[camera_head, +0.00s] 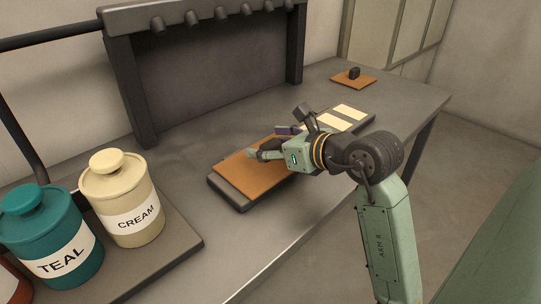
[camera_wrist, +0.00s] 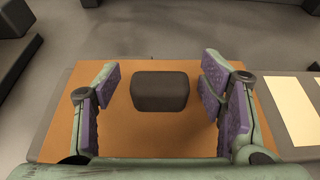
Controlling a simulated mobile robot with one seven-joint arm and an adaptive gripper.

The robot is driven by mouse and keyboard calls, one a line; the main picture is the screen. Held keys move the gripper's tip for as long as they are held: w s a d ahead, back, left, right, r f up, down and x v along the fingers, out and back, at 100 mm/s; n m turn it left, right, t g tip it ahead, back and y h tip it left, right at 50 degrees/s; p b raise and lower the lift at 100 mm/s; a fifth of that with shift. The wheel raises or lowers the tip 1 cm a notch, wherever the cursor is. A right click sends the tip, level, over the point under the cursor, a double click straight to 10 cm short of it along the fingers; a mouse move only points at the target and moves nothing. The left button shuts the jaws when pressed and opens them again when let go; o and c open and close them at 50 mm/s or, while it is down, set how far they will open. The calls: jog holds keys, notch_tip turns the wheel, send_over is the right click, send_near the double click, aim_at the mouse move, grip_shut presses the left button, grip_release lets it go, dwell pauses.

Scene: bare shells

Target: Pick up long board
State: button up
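The long board, seemingly the orange-brown one (camera_head: 240,173), lies flat on a dark grey slab (camera_head: 232,195) on the counter. It also fills the middle of the wrist view (camera_wrist: 160,135). A dark block-shaped handle (camera_wrist: 160,91) stands up from the board. My gripper (camera_head: 272,143) is over the board in the head view and hides part of it. In the wrist view my gripper (camera_wrist: 160,84) is open, its purple-padded fingers to either side of the handle. Clear gaps show on both sides, so neither finger touches it.
Cream panels (camera_head: 334,121) lie on the slab's right part. A smaller orange-brown board (camera_head: 367,83) with a dark knob lies at the back right. Teal (camera_head: 58,245) and cream (camera_head: 130,205) canisters stand on a tray at front left. A dark rack rises behind.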

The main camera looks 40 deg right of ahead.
jog(key=c, duration=1.3)
jog(key=shift+c, duration=0.2)
jog(key=shift+r, duration=0.1)
